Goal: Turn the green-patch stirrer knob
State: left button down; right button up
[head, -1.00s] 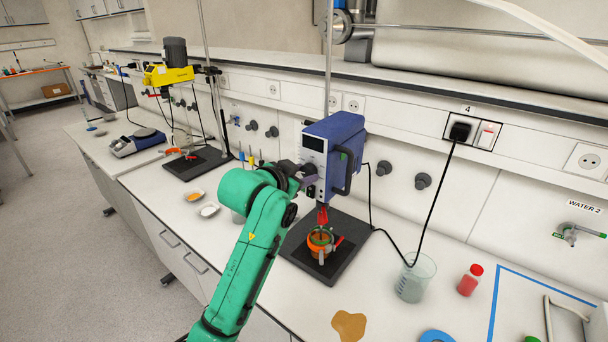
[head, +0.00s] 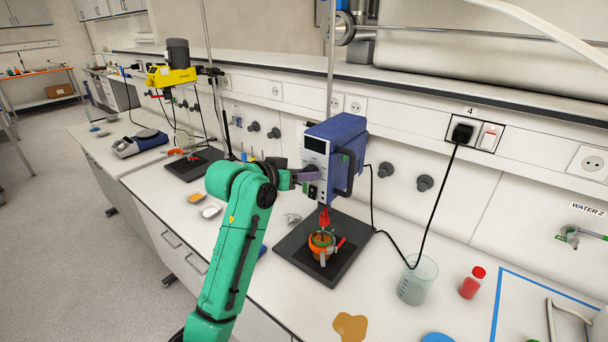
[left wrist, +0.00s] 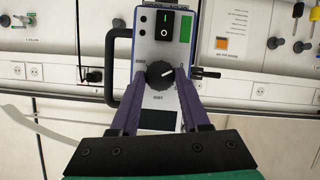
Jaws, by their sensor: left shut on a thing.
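The blue stirrer (head: 338,150) with a pale front panel hangs on an upright rod above a black base plate (head: 283,249). In the left wrist view its panel (left wrist: 155,50) shows a green patch (left wrist: 186,28), a power switch (left wrist: 163,25) and a round black knob (left wrist: 160,74) with a white pointer mark. My left gripper (left wrist: 161,80) has its two purple fingers on either side of this knob and is shut on it. In the head view the left gripper (head: 314,174) meets the stirrer's front, and the knob is hidden. My right gripper is not in view.
An orange-rimmed vessel (head: 320,247) stands under the stirrer. A beaker (head: 417,280) and a red-capped bottle (head: 472,282) stand to the right, with a brown spill (head: 350,326) in front. A yellow stirrer (head: 170,76) stands farther left. A black cable (head: 437,205) runs to the wall socket.

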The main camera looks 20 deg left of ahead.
pick_arm(q)
jog(key=shift+f, duration=0.2)
jog(key=shift+c, duration=1.9)
grip_release()
jog(key=shift+r, duration=0.1)
jog(key=b+v, duration=0.4)
jog(key=v, duration=1)
jog(key=shift+s+b, duration=0.3)
jog(key=shift+b, duration=0.1)
jog(key=shift+r, duration=0.15)
